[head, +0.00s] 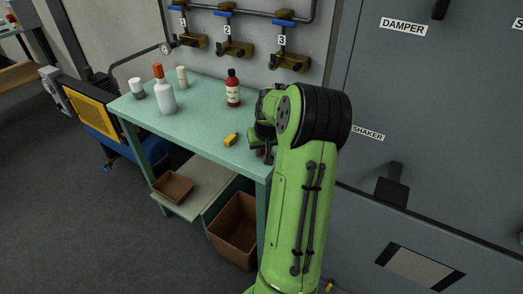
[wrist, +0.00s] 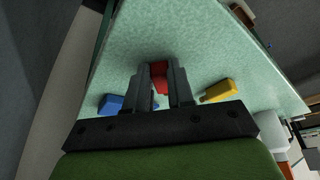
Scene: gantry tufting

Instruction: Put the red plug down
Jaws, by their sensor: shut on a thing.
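The red plug (wrist: 160,76) is between the two fingers of my gripper (wrist: 161,84) in the wrist view. My gripper is shut on it, over the pale green table top (wrist: 190,32). I cannot tell whether the plug touches the table. In the head view my green arm covers most of the gripper, and only a small bit of red (head: 263,152) shows near the table's right end. A yellow plug (wrist: 219,91) lies to the right of the fingers and a blue plug (wrist: 112,104) to the left.
In the head view the yellow plug (head: 231,139) lies left of my gripper. A red bottle (head: 233,92), a white bottle with an orange cap (head: 165,97) and two small containers stand farther back. Valves (head: 235,47) hang on the wall behind. The table's front middle is clear.

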